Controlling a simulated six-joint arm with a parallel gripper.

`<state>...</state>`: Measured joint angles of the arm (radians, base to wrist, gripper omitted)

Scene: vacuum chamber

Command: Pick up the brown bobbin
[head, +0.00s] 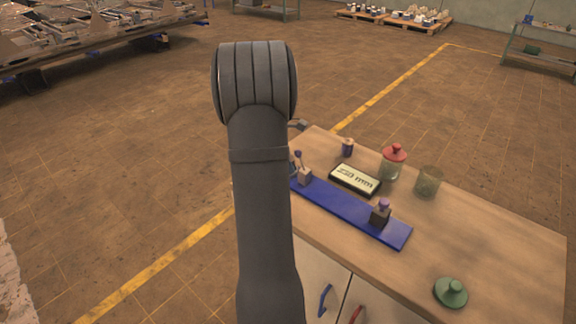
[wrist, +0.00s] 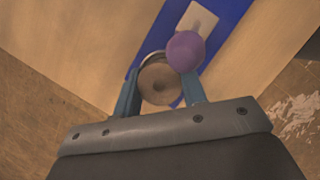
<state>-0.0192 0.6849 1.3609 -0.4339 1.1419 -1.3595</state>
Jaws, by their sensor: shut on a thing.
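In the wrist view my gripper (wrist: 158,92) has its two blue-grey fingers on either side of the brown bobbin (wrist: 156,85), a round piece with a small dark hole in its middle. The gripper is shut on it. A purple ball (wrist: 185,51) beside the right finger overlaps it in the picture; I cannot tell whether they touch. Behind lie a pale block (wrist: 200,18) and a blue strip (wrist: 232,20). In the head view my arm hides the bobbin and most or all of the gripper.

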